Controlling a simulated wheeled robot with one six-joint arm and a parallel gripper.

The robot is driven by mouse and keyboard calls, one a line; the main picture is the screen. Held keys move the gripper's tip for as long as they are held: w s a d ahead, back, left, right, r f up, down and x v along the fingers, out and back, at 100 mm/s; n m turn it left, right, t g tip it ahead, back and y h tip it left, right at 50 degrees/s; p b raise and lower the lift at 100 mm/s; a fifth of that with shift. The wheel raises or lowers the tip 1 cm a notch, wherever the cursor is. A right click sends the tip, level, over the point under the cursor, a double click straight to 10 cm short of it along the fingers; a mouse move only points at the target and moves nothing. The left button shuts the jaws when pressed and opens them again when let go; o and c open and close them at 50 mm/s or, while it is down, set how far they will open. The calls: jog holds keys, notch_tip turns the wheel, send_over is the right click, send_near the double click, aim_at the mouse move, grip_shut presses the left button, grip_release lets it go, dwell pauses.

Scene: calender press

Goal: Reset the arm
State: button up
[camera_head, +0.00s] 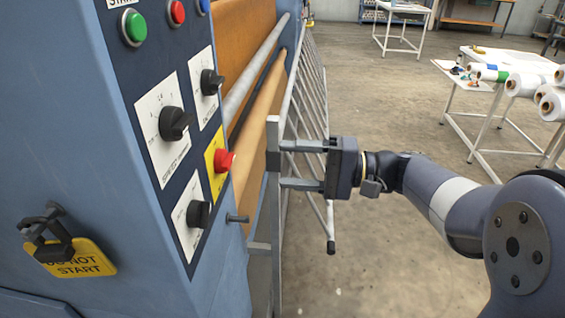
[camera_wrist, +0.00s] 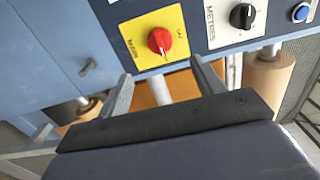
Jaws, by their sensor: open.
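My gripper (camera_head: 285,165) is open, its two fingers pointing left toward the blue press. In the head view the fingertips are close to the upright end post of the grey barred guard (camera_head: 305,95); I cannot tell whether they touch it. A dark block (camera_head: 273,161) on that post shows beside the fingertips. In the wrist view, my gripper (camera_wrist: 160,72) has its fingers spread apart, with the red switch on its yellow plate (camera_wrist: 158,40) beyond them. No object shows held between the fingers.
The control panel carries a green button (camera_head: 134,26), several black knobs and the red switch (camera_head: 224,161). A padlock with a yellow tag (camera_head: 70,257) hangs at the left. White rolls (camera_head: 522,85) lie on a table at the right. The floor between is clear.

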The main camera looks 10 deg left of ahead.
aim_at(232, 161)
dwell(0.3)
jog(key=a, duration=0.3)
jog(key=s+a, duration=0.1)
jog(key=a, duration=0.3)
jog(key=a+b, duration=0.1)
jog(key=a, duration=0.2)
jog(key=shift+s+a, duration=0.15)
jog(key=shift+a, duration=0.25)
